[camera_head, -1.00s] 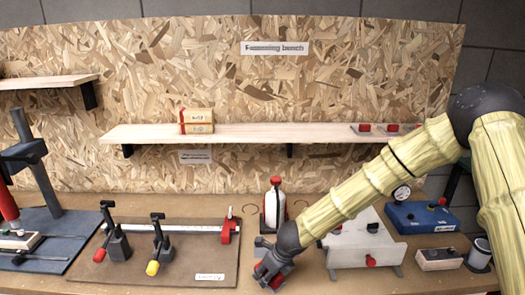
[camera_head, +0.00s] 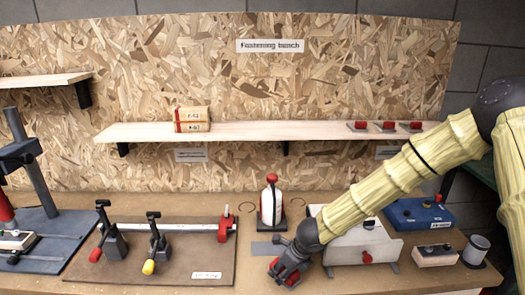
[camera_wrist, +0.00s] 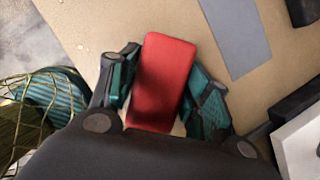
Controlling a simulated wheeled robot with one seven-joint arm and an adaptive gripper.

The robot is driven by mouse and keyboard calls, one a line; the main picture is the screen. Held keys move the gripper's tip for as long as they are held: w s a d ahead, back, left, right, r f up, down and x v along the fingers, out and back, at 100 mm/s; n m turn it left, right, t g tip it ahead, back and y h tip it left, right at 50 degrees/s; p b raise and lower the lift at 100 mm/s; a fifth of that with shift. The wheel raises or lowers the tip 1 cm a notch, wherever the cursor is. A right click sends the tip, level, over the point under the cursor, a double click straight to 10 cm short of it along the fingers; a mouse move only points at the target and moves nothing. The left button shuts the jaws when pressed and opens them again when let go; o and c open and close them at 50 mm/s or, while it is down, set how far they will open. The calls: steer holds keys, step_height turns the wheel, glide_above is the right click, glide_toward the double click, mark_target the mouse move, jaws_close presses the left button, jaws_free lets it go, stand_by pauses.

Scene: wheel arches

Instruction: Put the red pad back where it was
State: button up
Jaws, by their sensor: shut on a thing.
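The red pad (camera_wrist: 163,80) is a flat, rounded rectangular block. It lies lengthwise between the two fingers of my gripper (camera_wrist: 160,95) in the wrist view, with a finger against each long side. My gripper is shut on it. In the head view my gripper (camera_head: 287,272) is low over the front of the bench, and the pad is mostly hidden by the fingers. A flat grey strip (camera_head: 264,249) lies on the bench just behind and left of my gripper; it also shows in the wrist view (camera_wrist: 236,35), apart from the pad.
A white box with a red knob (camera_head: 345,240) stands close right of my gripper. A red-topped white bottle (camera_head: 272,205) stands behind it. A brown board (camera_head: 130,265) with toggle clamps lies left. Small red pieces (camera_head: 388,126) sit on the shelf (camera_head: 260,131).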

steer(key=a+b, duration=0.1)
steer(key=a, duration=0.2)
steer(key=shift+f, duration=0.1)
steer(key=shift+a, duration=0.25)
steer(key=shift+d, duration=0.1)
